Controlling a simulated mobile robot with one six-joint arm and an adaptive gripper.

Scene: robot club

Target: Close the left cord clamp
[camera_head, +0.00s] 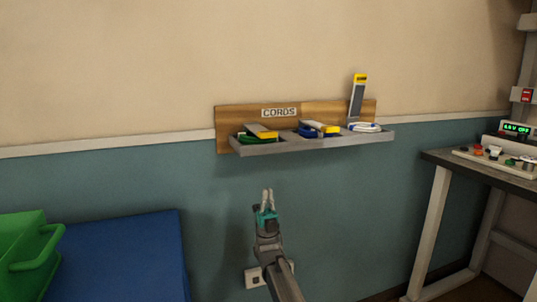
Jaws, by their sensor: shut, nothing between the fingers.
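A wooden board (229,119) labelled CORDS is on the wall, with a grey shelf (262,148) along its bottom. The left cord clamp (260,131) has a grey and yellow arm lying low over a green cord (243,138). The middle clamp (321,127) also lies low, over a blue cord (306,133). The right clamp (358,97) stands upright behind a white cord (366,127). Whether the left clamp is fully pressed down is too small to tell. My gripper (267,191) is shut and empty, below the shelf and apart from it, pointing up.
A desk (483,166) with a panel and a green-lit display (516,128) stands at the right. A blue box-like surface (122,258) and a green crate (28,252) are at the lower left. A wall outlet (254,279) is behind my arm. The wall around the shelf is clear.

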